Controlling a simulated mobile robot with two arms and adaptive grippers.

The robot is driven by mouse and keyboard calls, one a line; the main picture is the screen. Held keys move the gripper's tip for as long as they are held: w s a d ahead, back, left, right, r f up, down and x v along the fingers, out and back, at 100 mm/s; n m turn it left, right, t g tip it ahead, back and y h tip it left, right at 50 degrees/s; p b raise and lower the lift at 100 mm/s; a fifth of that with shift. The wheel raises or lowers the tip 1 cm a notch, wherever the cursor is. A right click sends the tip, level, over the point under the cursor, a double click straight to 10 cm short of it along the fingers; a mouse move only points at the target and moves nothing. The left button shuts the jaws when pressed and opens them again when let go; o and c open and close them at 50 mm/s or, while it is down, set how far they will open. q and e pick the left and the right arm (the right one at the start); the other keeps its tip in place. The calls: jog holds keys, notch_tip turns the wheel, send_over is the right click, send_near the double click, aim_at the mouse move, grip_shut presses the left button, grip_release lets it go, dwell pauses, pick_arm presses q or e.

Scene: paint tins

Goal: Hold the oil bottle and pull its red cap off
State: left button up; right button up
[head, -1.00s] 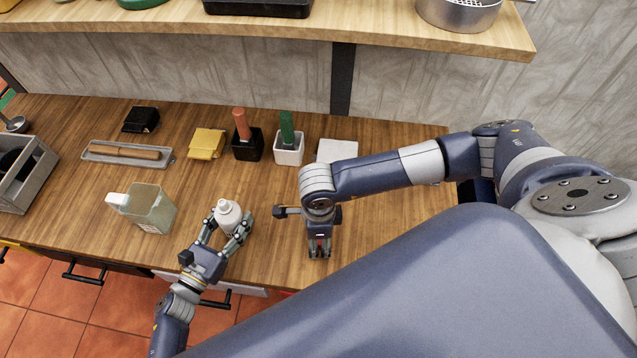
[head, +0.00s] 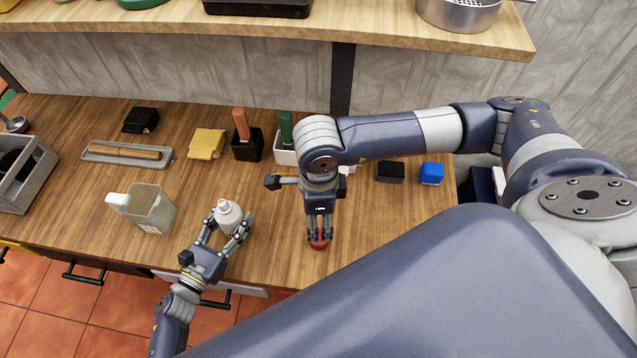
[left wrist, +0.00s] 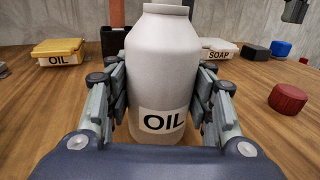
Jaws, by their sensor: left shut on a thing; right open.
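The white oil bottle (head: 228,212) stands upright on the wooden counter, with its OIL label showing in the left wrist view (left wrist: 160,75). My left gripper (head: 228,228) is shut on the bottle's body, with fingers on both sides. The red cap (head: 319,244) is off the bottle and rests on the counter to its right. It also shows, apart from any finger, in the left wrist view (left wrist: 288,99). My right gripper (head: 319,232) is open and empty, above the cap.
A translucent jug (head: 150,208) stands left of the bottle. Behind are a yellow OIL box (head: 207,143), a black holder (head: 247,148), a white holder (head: 285,156), and black (head: 390,172) and blue (head: 431,173) blocks. The counter between bottle and cap is clear.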

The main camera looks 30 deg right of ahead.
pick_arm(q)
jog(key=shift+s+f, duration=0.15)
jog(key=shift+f, duration=0.2)
pick_arm(e)
jog(key=shift+r, duration=0.45)
pick_arm(q)
jog(key=o, duration=1.4)
jog(key=shift+o, duration=0.3)
jog(key=shift+r, duration=0.1)
pick_arm(e)
jog(key=shift+w, duration=0.1)
pick_arm(q)
jog(key=shift+r, duration=0.1)
jog(key=v, duration=1.2)
